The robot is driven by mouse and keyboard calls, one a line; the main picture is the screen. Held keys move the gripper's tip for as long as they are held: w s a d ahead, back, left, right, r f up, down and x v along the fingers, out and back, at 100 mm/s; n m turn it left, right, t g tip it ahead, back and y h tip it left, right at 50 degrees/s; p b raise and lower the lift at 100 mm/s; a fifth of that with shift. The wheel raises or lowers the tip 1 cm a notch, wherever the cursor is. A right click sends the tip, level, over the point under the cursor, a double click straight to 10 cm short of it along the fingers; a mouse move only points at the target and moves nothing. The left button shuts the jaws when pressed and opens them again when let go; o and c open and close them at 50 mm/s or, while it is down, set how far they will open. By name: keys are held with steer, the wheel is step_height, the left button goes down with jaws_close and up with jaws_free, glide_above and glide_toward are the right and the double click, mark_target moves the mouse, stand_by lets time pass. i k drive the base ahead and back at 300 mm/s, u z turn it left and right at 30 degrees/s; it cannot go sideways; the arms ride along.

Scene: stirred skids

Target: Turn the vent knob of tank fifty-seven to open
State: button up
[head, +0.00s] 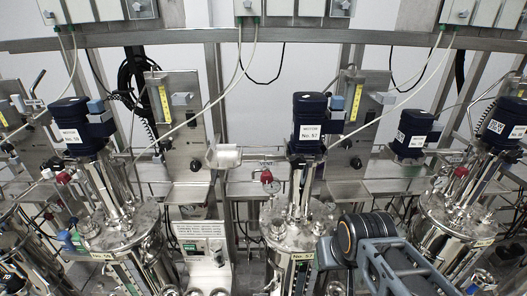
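Tank fifty-seven (288,235) is a steel vessel in the middle of the head view, with a "No. 57" plate (302,256) on its front. Its dark blue motor (308,115), also marked No. 57, stands upright above the lid. A small red-topped fitting (266,177) with a gauge sits at the left of the lid. A steel panel behind it at the right carries a yellow strip and a dark round knob (356,162). I cannot tell which part is the vent knob or how it is set. My arm covers the tank's lower right; my gripper's fingers do not show.
Similar tanks stand at the left (120,228) and right (455,215), with motors above. Steel rails, hoses and cables cross behind and above. Free room is narrow.

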mark_target(266, 178)
steer(key=k, duration=1.25)
steer(key=u, duration=0.85)
steer(key=i, duration=1.1)
steer(key=u, duration=0.5)
